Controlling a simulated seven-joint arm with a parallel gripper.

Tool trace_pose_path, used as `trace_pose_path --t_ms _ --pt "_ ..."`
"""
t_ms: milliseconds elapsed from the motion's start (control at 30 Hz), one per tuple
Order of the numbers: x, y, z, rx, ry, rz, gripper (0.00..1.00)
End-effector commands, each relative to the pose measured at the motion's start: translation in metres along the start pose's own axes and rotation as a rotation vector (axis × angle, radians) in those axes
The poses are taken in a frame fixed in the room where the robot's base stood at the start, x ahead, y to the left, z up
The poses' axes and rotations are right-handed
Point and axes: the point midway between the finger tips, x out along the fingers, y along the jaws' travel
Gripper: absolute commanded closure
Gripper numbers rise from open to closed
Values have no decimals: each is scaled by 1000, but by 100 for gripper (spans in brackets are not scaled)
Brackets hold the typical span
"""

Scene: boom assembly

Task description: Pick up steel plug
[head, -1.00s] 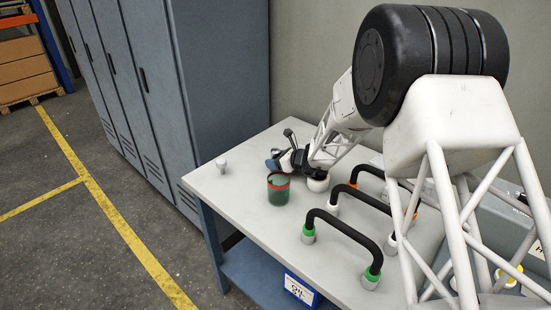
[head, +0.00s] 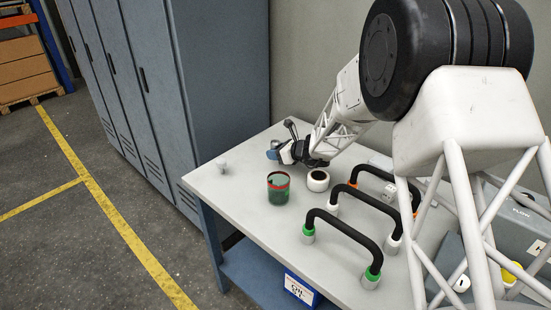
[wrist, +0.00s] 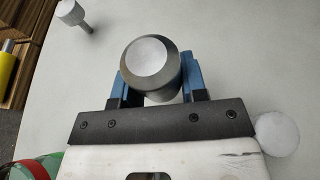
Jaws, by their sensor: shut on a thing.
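My gripper (wrist: 162,85) is shut on a dark grey round metal plug, the steel plug (wrist: 150,58), with a lighter flat round face. The blue fingers sit on its left and right sides in the wrist view. In the head view my gripper (head: 277,152) is over the back part of the table, and the plug in it is hard to make out. The plug's underside is hidden.
A paler plug (head: 221,165) stands near the table's left edge. A pale disc (wrist: 277,134) is right of my gripper.

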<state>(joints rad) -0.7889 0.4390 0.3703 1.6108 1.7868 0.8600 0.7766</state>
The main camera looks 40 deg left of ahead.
Motion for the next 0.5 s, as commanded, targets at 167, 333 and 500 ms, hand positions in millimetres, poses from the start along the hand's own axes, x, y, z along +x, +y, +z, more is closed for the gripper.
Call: trace_pose_path --t_ms 167,333,500 --pt "-11 0 28 -2 -2 -1 93" --pt "-20 0 48 -1 -2 -2 93" --pt "-24 0 58 -1 0 -1 93"
